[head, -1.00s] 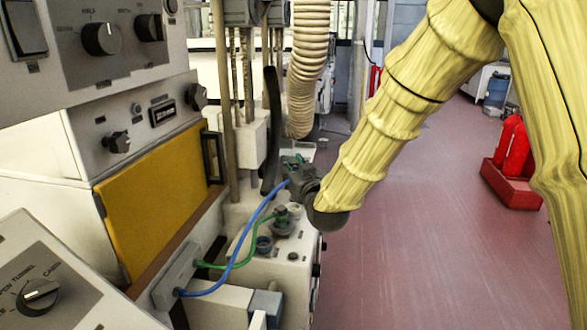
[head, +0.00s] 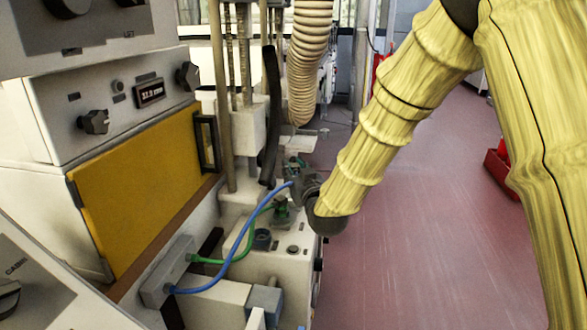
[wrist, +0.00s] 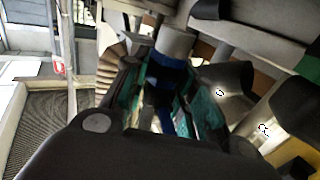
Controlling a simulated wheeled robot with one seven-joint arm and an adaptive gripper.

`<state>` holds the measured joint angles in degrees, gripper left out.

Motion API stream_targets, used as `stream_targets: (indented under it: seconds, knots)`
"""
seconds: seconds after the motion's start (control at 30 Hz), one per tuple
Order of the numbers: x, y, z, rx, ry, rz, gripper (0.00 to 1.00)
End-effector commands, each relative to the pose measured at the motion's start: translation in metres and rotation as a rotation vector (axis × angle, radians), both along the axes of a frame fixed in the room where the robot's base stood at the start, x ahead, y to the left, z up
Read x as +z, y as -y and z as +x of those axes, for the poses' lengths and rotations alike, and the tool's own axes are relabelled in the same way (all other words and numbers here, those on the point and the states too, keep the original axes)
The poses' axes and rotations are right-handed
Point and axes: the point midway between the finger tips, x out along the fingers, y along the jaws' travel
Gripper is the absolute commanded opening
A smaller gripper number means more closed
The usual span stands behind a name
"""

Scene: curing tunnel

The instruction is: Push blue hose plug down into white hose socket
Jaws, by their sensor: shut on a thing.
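My gripper (head: 298,178) is over the top of the pale machine box, its teal fingertips shut on the blue hose plug (wrist: 168,75). In the head view the plug itself is mostly hidden by the gripper; its blue hose (head: 240,252) arcs from a grey block at lower left up to the fingers. In the wrist view a pale cylinder (wrist: 177,42) lies just past the blue plug, in line with it; it may be the white hose socket. In the head view the socket is hidden behind my gripper. I cannot tell how deep the plug sits.
A green plug (head: 282,207) with a green hose stands just left of my gripper. A dark socket (head: 262,239) is nearer the front of the pale box (head: 285,266). A beige ribbed duct (head: 308,70) and a black hose (head: 271,115) hang behind.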

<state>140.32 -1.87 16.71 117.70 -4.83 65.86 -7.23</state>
Motion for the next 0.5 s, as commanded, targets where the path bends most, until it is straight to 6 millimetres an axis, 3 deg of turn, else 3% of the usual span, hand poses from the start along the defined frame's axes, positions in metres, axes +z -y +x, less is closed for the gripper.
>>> stream_targets:
  seconds: [0.5]
  knots:
    - [-0.033, -0.003, 0.000, 0.003, 0.001, 0.000, 0.00]
